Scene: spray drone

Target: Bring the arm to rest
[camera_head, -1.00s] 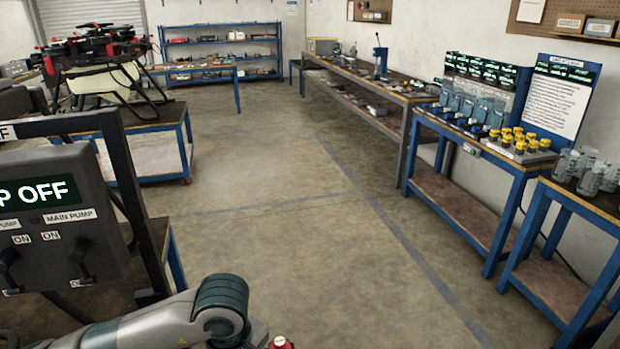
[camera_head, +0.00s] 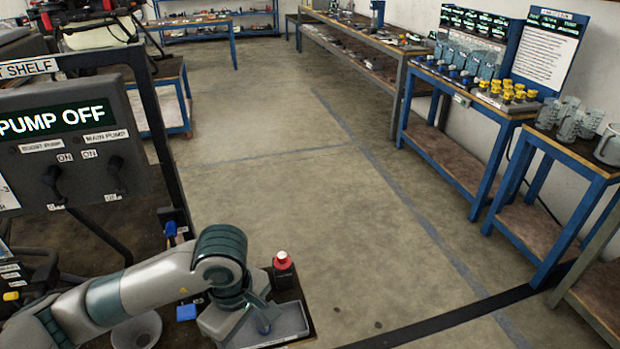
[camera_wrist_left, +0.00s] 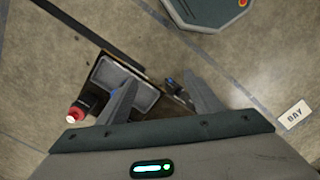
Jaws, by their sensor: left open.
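My left arm comes in from the lower left in the head view, bent at a grey and dark green joint. Its gripper is mostly hidden there behind the wrist. In the left wrist view my left gripper (camera_wrist_left: 161,78) has its two fingers spread, with nothing held between them. A shallow grey tray (camera_wrist_left: 146,97) lies below and beyond the fingers; it also shows beside the wrist in the head view (camera_head: 291,322). I cannot tell the height of the fingers above it. My right gripper is not in view.
A dark bottle with a red cap (camera_head: 283,268) stands by the tray. A panel reading PUMP OFF (camera_head: 75,140) stands at left above the arm. A blue-framed bench (camera_head: 440,150) with yellow-capped items and a stand with clear jugs (camera_head: 575,140) line the right. The middle floor is clear.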

